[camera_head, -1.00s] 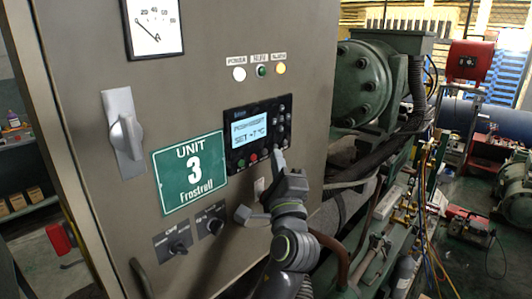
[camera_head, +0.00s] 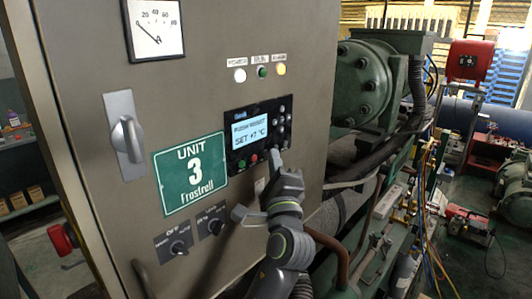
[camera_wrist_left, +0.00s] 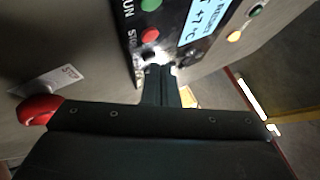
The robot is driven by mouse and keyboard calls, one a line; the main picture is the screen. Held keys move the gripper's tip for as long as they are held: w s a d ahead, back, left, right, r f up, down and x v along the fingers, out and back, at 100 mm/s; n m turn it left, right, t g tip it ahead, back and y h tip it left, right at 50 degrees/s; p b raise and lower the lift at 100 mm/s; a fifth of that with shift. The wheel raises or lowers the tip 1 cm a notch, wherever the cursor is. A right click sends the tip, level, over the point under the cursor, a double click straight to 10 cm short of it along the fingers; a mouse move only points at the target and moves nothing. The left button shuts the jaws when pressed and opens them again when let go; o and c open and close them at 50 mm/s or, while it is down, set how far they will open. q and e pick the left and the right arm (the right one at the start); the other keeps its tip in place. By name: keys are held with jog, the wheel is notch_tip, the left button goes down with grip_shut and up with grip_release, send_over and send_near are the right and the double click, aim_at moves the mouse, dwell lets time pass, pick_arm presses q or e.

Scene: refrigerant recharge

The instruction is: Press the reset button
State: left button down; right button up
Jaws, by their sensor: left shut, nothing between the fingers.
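The controller (camera_head: 258,134) on the grey cabinet door has a lit display (camera_head: 250,133) that seems to read "PUSH RESET" and "SET +7 °C". Below the display are a green button (camera_head: 242,164) and a red button (camera_head: 254,159); they also show in the left wrist view, green (camera_wrist_left: 151,5) and red (camera_wrist_left: 150,35). My left gripper (camera_head: 274,157) is shut and empty at the controller's lower right edge. I cannot tell whether it touches the pale button. My right gripper is out of view.
A rotary handle (camera_head: 128,137), a green "UNIT 3" plate (camera_head: 189,172) and two selector knobs (camera_head: 180,247) sit on the door. Indicator lamps (camera_head: 262,72) are above the controller. Green machinery (camera_head: 373,85) and pipes stand close to the right of the cabinet.

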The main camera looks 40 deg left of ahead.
pick_arm(q)
jog(key=shift+a, duration=0.3)
dwell(0.6)
jog(key=shift+d, duration=0.8)
jog(key=d, duration=0.1)
jog(key=d+b, duration=0.1)
jog(key=d, duration=0.3)
jog(key=shift+s+b, duration=0.25)
jog(key=shift+b, duration=0.05)
dwell(0.7)
